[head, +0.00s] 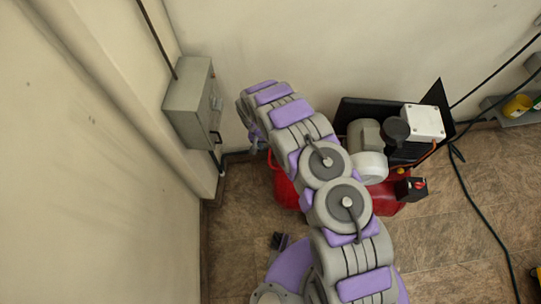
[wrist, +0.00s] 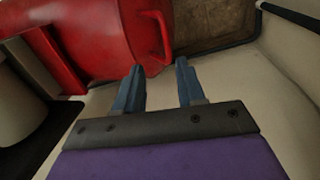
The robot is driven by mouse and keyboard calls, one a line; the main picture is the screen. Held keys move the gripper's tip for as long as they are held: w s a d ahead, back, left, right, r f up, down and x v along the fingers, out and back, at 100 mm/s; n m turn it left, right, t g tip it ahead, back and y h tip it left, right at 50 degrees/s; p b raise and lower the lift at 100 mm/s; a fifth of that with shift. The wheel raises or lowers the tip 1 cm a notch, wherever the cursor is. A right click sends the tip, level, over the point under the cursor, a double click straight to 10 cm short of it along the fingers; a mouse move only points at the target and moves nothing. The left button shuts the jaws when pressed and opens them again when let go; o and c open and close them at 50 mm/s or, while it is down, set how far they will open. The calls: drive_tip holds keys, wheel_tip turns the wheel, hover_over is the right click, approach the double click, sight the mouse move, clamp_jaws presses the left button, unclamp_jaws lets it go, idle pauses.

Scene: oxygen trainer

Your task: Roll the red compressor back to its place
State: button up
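The red compressor (head: 386,203) stands on the floor by the back wall, with a grey motor (head: 364,139) and a white box (head: 424,122) on top. My arm hides much of its red tank in the head view. In the wrist view the red tank (wrist: 85,40) fills the upper left, with a red loop handle (wrist: 157,37) at its end. My gripper (wrist: 160,77) is open and empty, its two blue-grey fingers apart just below the handle in the picture. I cannot tell whether a finger touches the tank. In the head view the fingertips are hidden behind my arm.
A grey electrical box (head: 190,103) is on the left wall, close to my arm. Black cables (head: 477,205) run over the floor on the right. A grey shelf with a yellow cup (head: 517,106) is at far right. Tiled floor (head: 450,245) is open in front.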

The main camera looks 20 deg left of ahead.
sight(269, 157)
drive_tip(key=f, duration=0.3)
drive_tip(key=d+f+b, duration=0.1)
drive_tip(key=f, duration=0.5)
drive_tip(key=shift+w+d+f+b, duration=0.15)
drive_tip(key=shift+d+f+b, duration=0.05)
drive_tip(key=shift+f+b, duration=0.2)
drive_tip(key=shift+a+f, duration=0.1)
drive_tip(key=shift+a, duration=0.35)
drive_tip(key=shift+a+f, duration=0.1)
drive_tip(key=shift+a, duration=0.25)
drive_tip(key=shift+c, duration=1.2)
drive_tip(key=shift+d+r, duration=0.2)
drive_tip(key=shift+d, duration=0.35)
clamp_jaws()
drive_tip(key=shift+a+f, duration=0.1)
drive_tip(key=shift+a, duration=0.1)
